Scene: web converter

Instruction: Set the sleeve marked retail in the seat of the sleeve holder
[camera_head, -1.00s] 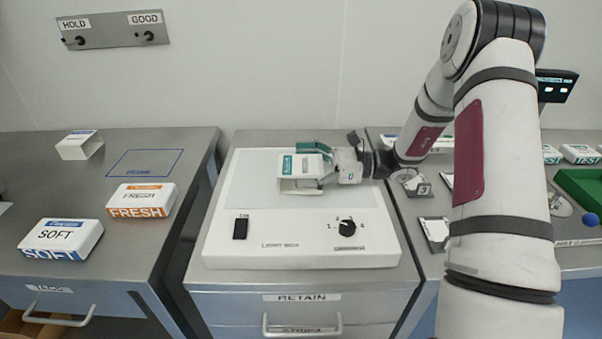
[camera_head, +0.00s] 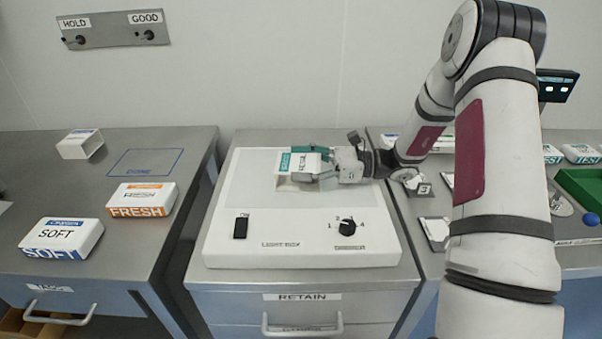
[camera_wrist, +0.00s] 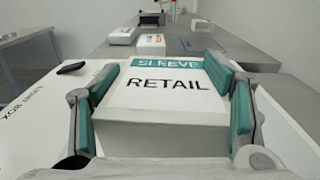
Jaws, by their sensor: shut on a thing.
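The sleeve marked RETAIL (camera_wrist: 167,84) is a white, open-ended box sleeve with a teal band reading SLEEVE. My gripper (camera_wrist: 160,90) is shut on it, one teal-padded finger along each side, label facing up. In the head view the sleeve (camera_head: 299,163) is at the middle of the light box (camera_head: 250,212), with my gripper (camera_head: 312,164) reaching in from the right. I cannot tell whether the sleeve touches the light box or hangs just above it. I cannot make out the sleeve holder or its seat for certain in either view.
On the left table stand a SOFT carton (camera_head: 61,238), a FRESH carton (camera_head: 142,199) and a small open white sleeve (camera_head: 80,145) beside a blue-outlined rectangle (camera_head: 146,163). A green tray (camera_head: 582,188) and several cartons are at the right. Wall pegs (camera_head: 114,30) are at upper left.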

